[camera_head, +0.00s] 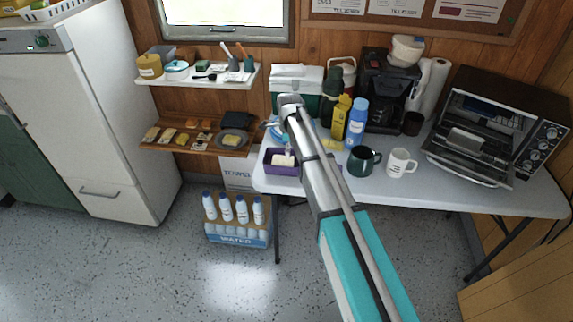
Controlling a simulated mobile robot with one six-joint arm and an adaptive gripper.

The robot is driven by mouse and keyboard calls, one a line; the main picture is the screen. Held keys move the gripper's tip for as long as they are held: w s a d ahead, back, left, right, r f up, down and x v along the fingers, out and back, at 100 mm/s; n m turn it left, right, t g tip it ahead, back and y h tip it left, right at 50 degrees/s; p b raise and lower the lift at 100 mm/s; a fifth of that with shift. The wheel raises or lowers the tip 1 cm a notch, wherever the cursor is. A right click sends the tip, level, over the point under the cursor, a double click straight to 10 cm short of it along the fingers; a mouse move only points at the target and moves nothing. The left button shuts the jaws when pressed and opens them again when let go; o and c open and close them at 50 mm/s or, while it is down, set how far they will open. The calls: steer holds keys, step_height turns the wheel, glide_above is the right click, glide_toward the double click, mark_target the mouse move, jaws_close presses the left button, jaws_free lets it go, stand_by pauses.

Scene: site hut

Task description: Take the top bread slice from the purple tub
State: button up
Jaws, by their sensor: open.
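The purple tub (269,168) stands at the left end of the white table. A pale bread slice (283,161) shows inside it; whether more slices lie below is hidden. My arm reaches up across the table and its wrist bends down at the back of the tub. My gripper (288,151) appears small and partly hidden by my arm, just above the bread in the tub. It is open, and I cannot tell whether its fingers touch the bread.
A dark green mug (361,162) and a white mug (401,163) stand right of my arm. Yellow (340,117) and blue (357,124) bottles, a coffee maker (388,88) and an open toaster oven (495,125) stand behind. Wall shelves (190,147) are left of the table.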

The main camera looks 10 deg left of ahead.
mark_target(289, 161)
steer(key=shift+f, duration=0.1)
steer(key=shift+a+f+b, duration=0.1)
steer(key=shift+f+b, duration=2.4)
steer(key=shift+b, duration=0.15)
steer(key=shift+c, duration=0.3)
steer(key=shift+s, duration=0.1)
steer(key=c, duration=0.6)
